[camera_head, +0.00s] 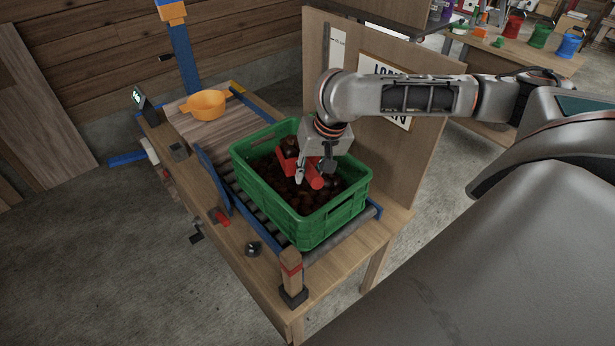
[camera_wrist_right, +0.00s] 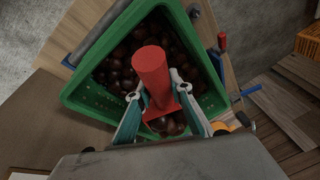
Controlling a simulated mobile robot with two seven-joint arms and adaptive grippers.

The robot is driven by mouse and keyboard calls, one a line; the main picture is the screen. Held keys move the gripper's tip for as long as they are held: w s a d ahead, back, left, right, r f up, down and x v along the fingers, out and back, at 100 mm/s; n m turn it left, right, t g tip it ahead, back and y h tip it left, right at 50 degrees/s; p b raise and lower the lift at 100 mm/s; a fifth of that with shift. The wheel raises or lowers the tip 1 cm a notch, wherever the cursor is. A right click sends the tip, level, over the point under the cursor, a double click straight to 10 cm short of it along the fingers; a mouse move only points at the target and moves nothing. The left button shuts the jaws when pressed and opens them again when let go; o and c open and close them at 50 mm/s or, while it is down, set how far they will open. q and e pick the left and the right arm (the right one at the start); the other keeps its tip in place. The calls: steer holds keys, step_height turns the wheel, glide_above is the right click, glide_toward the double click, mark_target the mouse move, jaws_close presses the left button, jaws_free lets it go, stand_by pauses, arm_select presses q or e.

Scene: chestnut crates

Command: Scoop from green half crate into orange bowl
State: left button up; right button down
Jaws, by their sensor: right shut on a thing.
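The green half crate (camera_head: 350,206) holds a layer of dark brown chestnuts (camera_head: 297,196) and sits on the roller table. My right gripper (camera_head: 308,172) is over the crate, shut on the red handle of a scoop (camera_head: 317,183). Chestnuts show in the scoop's red pan, which is at or just above the heap; contact is unclear. In the right wrist view the scoop's handle (camera_wrist_right: 150,72) stands between the two fingers, inside the crate's green walls (camera_wrist_right: 82,92). The orange bowl (camera_head: 208,104) stands on the wooden board behind the crate, apart from the scoop. My left gripper is not in view.
A tall wooden panel (camera_head: 345,60) stands close along the crate's right side. A blue bar (camera_head: 212,178) runs along its left.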

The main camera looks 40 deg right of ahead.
mark_target(313, 173)
steer(key=shift+t+h, duration=0.3)
steer(key=shift+t, duration=0.4)
steer(key=s+r, duration=0.1)
steer(key=r, duration=0.1)
steer(key=s+a+r, duration=0.1)
steer(key=s, duration=0.1)
steer(key=shift+s+r, duration=0.2)
steer(key=shift+r, duration=0.2)
steer(key=shift+s+a+r+t, duration=0.3)
steer(key=shift+s+r, duration=0.55)
steer(key=shift+r, duration=0.05)
steer(key=shift+w+d+r+g, duration=0.1)
steer(key=shift+w+r+g, duration=0.2)
steer(key=shift+r, duration=0.25)
steer(key=shift+w+d+r+g, duration=0.1)
steer(key=shift+w+r+g, duration=0.15)
steer(key=shift+r, duration=0.3)
steer(key=shift+w+d+r+g+y, duration=0.1)
steer(key=shift+w+r+g+y, duration=0.15)
steer(key=shift+r+g, duration=0.45)
steer(key=shift+w+d+r+g+y, duration=0.15)
steer(key=shift+w+r+g, duration=0.2)
steer(key=shift+r, duration=0.55)
steer(key=shift+w+a+r+g+y, duration=0.1)
steer(key=shift+w+r+g+y, duration=0.1)
steer(key=shift+r+g, duration=0.5)
steer(key=shift+r, duration=0.1)
